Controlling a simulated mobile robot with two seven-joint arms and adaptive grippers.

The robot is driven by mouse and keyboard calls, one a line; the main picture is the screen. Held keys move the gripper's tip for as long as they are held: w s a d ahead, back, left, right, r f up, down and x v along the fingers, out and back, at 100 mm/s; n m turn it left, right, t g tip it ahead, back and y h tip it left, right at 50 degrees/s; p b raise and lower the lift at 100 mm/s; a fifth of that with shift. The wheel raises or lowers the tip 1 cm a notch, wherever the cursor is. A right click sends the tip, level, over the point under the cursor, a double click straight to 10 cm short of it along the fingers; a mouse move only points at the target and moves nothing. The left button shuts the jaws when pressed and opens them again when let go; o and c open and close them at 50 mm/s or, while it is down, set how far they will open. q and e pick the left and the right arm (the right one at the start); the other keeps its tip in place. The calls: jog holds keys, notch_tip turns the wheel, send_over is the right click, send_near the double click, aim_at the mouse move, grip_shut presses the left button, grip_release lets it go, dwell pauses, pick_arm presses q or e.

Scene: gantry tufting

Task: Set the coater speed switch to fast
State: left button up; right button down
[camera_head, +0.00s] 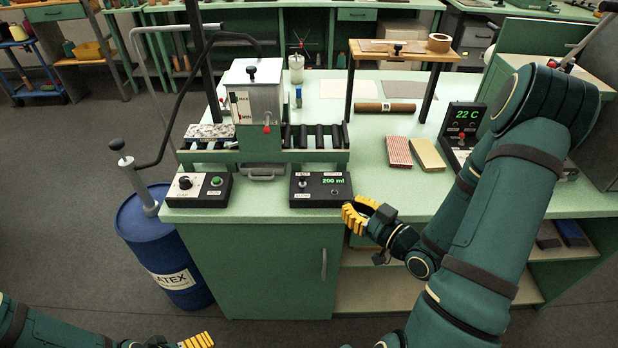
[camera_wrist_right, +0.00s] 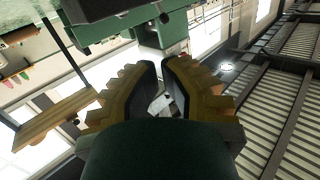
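The black control box (camera_head: 321,190) with a green "200 ml" display stands at the table's front edge, below the coater's rollers. A small toggle switch (camera_head: 303,182) is on its left part, with labels too small to read; I cannot tell which way its lever points. My right gripper (camera_head: 350,217), with yellow ribbed fingers, is just right of and below this box, apart from it, at the table's front edge. In the right wrist view its fingertips (camera_wrist_right: 162,60) nearly meet, with nothing held. My left gripper (camera_head: 197,341) is low at the bottom edge, partly cut off.
A second black box (camera_head: 198,187) with a knob and green button stands to the left. The coater (camera_head: 254,100) rises behind. A blue latex drum (camera_head: 165,245) stands left of the bench. Red and tan blocks (camera_head: 397,151) and a "22 C" box (camera_head: 462,125) lie to the right.

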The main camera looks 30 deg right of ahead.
jog(key=shift+w, duration=0.1)
jog(key=b, duration=0.6)
send_near(302, 181)
jog(key=x, duration=0.2)
jog(key=d+x, duration=0.1)
jog(key=x, duration=0.2)
jog(key=r+x, duration=0.1)
jog(key=x, duration=0.2)
jog(key=shift+w+d, duration=0.15)
jog(key=shift+w, duration=0.05)
jog(key=shift+w+d+g+p, duration=0.1)
jog(key=shift+g+p, duration=0.2)
jog(key=shift+p, duration=0.2)
jog(key=shift+r+m, duration=0.1)
jog(key=shift+m, duration=0.2)
